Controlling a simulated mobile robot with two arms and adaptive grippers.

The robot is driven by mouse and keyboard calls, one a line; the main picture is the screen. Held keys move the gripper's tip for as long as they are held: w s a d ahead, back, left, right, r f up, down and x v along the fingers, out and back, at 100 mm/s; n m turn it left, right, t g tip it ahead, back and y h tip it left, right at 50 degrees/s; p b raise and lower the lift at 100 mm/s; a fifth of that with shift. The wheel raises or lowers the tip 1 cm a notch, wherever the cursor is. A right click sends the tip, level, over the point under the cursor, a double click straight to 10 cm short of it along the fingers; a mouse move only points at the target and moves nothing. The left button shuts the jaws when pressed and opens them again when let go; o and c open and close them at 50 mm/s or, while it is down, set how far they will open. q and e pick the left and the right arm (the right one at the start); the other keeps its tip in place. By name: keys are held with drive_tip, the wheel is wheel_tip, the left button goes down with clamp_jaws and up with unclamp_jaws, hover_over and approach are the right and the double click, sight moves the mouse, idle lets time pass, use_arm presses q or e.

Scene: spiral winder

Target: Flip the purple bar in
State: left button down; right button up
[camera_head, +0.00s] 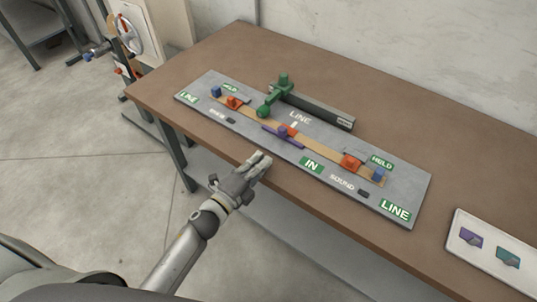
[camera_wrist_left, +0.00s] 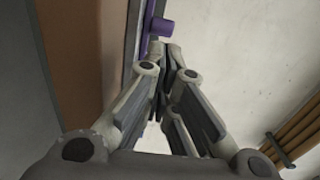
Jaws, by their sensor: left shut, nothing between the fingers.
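The purple bar (camera_head: 296,143) lies along the front side of the wooden strip (camera_head: 320,144) on the grey panel (camera_head: 400,208), near the panel's middle. In the left wrist view a purple piece with a round stub (camera_wrist_left: 161,27) shows just beyond my fingertips. My left gripper (camera_head: 263,160) is shut and empty, in front of the panel's front edge and short of the bar. It also shows in the left wrist view (camera_wrist_left: 164,52). My right gripper is not in view.
A green lever (camera_head: 283,82) and a dark rail (camera_head: 318,107) stand behind the strip. Orange-red blocks (camera_head: 351,162) and blue knobs (camera_head: 378,175) sit near the strip's ends. A white tray (camera_head: 455,258) with purple and teal pieces is at right. The brown table (camera_head: 222,60) is otherwise mostly clear.

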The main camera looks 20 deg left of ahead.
use_arm(q)
drive_tip(key=v, duration=0.5)
drive_tip(key=shift+s+d+r+b, duration=0.1)
drive_tip(key=shift+r+b, duration=0.05)
drive_tip(key=shift+b, duration=0.15)
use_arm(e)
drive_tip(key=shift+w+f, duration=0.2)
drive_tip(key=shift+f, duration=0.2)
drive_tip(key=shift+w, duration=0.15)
